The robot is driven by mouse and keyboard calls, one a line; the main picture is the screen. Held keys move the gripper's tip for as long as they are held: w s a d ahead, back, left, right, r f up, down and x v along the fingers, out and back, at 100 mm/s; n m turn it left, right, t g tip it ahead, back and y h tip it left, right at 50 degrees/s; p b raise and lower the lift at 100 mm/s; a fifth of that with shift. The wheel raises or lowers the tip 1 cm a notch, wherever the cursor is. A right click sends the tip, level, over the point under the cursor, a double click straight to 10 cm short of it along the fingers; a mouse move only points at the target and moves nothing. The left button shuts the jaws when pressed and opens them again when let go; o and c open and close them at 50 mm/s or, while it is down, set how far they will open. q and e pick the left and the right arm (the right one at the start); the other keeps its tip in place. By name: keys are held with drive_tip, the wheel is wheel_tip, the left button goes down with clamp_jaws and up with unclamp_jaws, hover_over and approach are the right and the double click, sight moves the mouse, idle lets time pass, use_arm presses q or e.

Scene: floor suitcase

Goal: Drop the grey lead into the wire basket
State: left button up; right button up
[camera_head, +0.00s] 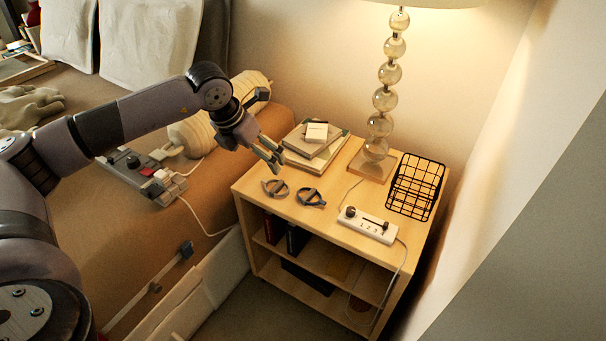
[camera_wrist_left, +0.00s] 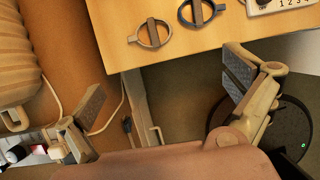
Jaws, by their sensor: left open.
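Two coiled leads lie near the front left of the wooden nightstand. The left one, a warm grey loop with a band across it, looks like the grey lead (camera_head: 275,188); it also shows at the top of the left wrist view (camera_wrist_left: 151,33). The black wire basket (camera_head: 415,187) stands at the nightstand's right rear and looks empty. My left gripper (camera_head: 270,156) is open and empty, above and behind the leads in the head view. In the left wrist view its fingers (camera_wrist_left: 165,100) are wide apart, below the leads, with nothing between them. My right gripper is not in view.
The other lead (camera_head: 311,198), darker blue-grey, lies just right of the grey one. A white power strip (camera_head: 368,225) lies between the leads and the basket. A glass-ball lamp (camera_head: 380,122) and stacked books (camera_head: 314,149) stand behind. The bed (camera_head: 225,185) is at left.

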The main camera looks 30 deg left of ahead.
use_arm(q)
drive_tip(key=a, duration=0.2)
drive_tip(key=b, duration=0.2)
approach(274, 185)
drive_tip(key=x, duration=0.2)
drive_tip(key=shift+w+f, duration=0.15)
drive_tip(key=shift+f, duration=0.1)
drive_tip(key=shift+x, duration=0.9)
drive_tip(key=b+x, duration=0.1)
drive_tip(key=x, duration=0.2)
drive_tip(key=shift+w+d+f, duration=0.1)
drive_tip(key=shift+f, duration=0.25)
drive_tip(key=shift+w+f, duration=0.2)
drive_tip(key=shift+f, duration=0.1)
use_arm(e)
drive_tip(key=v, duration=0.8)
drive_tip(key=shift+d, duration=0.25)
